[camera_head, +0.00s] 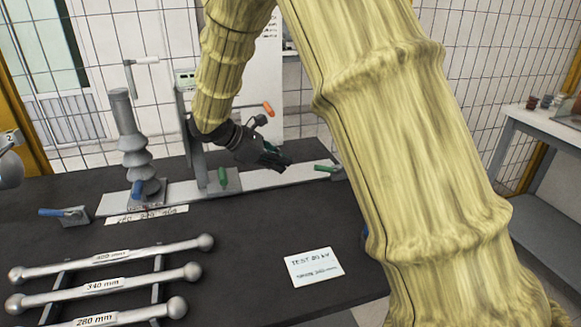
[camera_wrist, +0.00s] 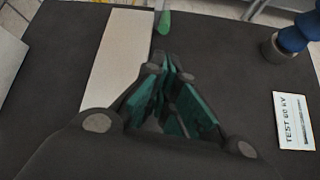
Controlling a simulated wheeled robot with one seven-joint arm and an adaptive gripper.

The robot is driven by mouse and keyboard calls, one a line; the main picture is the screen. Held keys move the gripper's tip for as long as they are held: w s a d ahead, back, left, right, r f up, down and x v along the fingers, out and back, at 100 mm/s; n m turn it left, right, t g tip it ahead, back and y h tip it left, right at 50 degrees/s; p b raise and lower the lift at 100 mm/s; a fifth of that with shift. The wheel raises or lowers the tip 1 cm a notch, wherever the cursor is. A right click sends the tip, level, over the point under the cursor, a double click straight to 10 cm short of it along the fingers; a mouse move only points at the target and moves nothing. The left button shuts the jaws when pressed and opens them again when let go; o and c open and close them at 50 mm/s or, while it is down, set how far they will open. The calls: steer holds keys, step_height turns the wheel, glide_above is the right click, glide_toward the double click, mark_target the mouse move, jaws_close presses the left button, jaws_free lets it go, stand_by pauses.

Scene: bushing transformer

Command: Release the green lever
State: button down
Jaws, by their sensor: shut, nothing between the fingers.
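A green lever (camera_head: 327,168) sits at the right end of the light bar (camera_head: 290,176), to the right of my gripper in the head view. A green lever (camera_wrist: 164,22) also shows at the top of the wrist view, beyond my fingertips and apart from them. Another green lever (camera_head: 223,178) stands upright at the foot of the grey post. My gripper (camera_head: 283,163) is above the bar, between the two levers in the head view. It is shut and empty, with its dark green fingers (camera_wrist: 170,68) together at the tips.
A grey ribbed bushing (camera_head: 135,150) stands left with a blue lever (camera_head: 137,190) at its base. An orange-handled lever (camera_head: 268,108) is behind my gripper. Several labelled rods (camera_head: 110,256) lie front left.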

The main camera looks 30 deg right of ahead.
mark_target(329, 170)
steer(key=shift+w+x, duration=0.15)
steer(key=shift+x, duration=2.25)
steer(key=shift+w+x, duration=0.1)
steer(key=shift+x, duration=2.3)
steer(key=shift+r, duration=0.1)
steer(key=r+p, duration=0.1)
steer(key=p, duration=0.1)
steer(key=r+p, duration=0.1)
steer(key=p, duration=0.1)
steer(key=shift+d+r, duration=0.25)
steer(key=shift+r, duration=0.15)
steer(key=shift+s+d+r+p, duration=0.1)
steer(key=shift+d+r+p, duration=0.1)
steer(key=shift+r+p, duration=0.3)
steer(key=shift+s+d+r+p, duration=0.1)
steer(key=shift+d+r+p, duration=0.2)
steer(key=shift+p, duration=0.35)
steer(key=shift+a+f, duration=0.1)
steer(key=shift+f, duration=0.05)
